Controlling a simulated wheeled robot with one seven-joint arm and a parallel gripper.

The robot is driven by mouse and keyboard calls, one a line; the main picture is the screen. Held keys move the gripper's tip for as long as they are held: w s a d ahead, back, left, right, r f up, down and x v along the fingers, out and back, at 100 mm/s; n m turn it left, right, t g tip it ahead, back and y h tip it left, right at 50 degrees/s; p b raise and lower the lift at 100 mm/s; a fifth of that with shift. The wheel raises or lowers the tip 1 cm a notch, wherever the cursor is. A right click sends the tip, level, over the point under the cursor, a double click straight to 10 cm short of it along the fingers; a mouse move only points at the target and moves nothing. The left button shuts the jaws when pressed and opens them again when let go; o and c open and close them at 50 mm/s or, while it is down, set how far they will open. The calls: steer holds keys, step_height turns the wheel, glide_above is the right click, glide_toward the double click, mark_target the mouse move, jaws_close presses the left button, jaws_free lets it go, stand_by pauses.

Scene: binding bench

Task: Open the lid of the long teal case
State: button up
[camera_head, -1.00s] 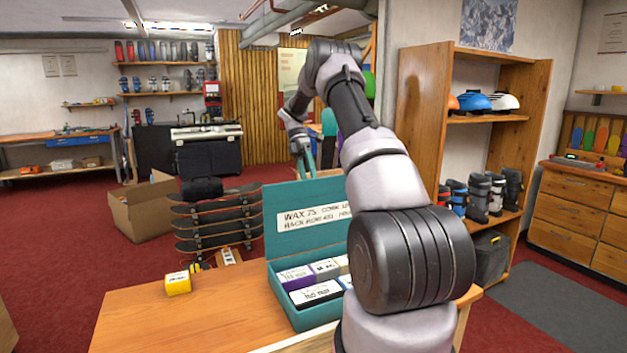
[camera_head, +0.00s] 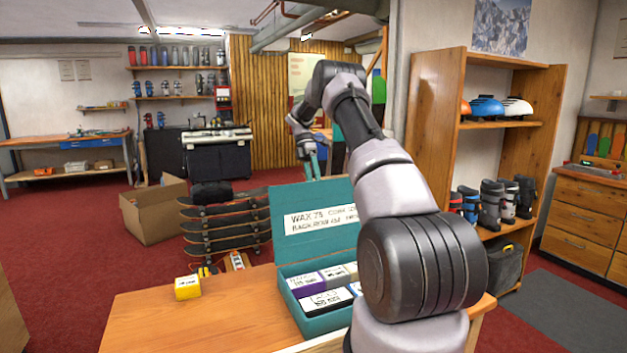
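The long teal case (camera_head: 328,322) stands on the wooden bench, partly hidden behind my arm. Its lid (camera_head: 300,248) is raised, standing roughly upright at the back, with a white label on its inner face. Several small labelled boxes (camera_head: 327,299) lie inside the case. My gripper (camera_head: 313,170) is at the far end of my arm, at the lid's top edge in the picture. Its two fingers look apart, with a narrow gap and nothing seen between them. The lid may hide the fingertips, and I cannot tell whether they touch it.
A small yellow box (camera_head: 187,287) sits on the bench (camera_head: 205,325) left of the case. Behind the bench are stacked skateboards (camera_head: 225,228) and an open cardboard box (camera_head: 150,215). A wooden shelf (camera_head: 437,130) with helmets and boots stands to the right. The bench's left part is mostly clear.

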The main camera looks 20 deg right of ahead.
mark_target(315, 190)
steer(key=shift+o, duration=1.2)
steer(key=f, duration=0.1)
steer(key=s+f, duration=0.1)
steer(key=f, duration=0.1)
steer(key=shift+s+f+g, duration=0.1)
steer(key=shift+s+g, duration=0.1)
steer(key=shift+g, duration=0.2)
steer(key=shift+t, duration=0.3)
steer(key=v, duration=1)
steer(key=shift+s+d+r, duration=0.1)
steer(key=shift+s+r, duration=0.05)
steer(key=shift+r, duration=0.25)
steer(key=shift+c, duration=0.9)
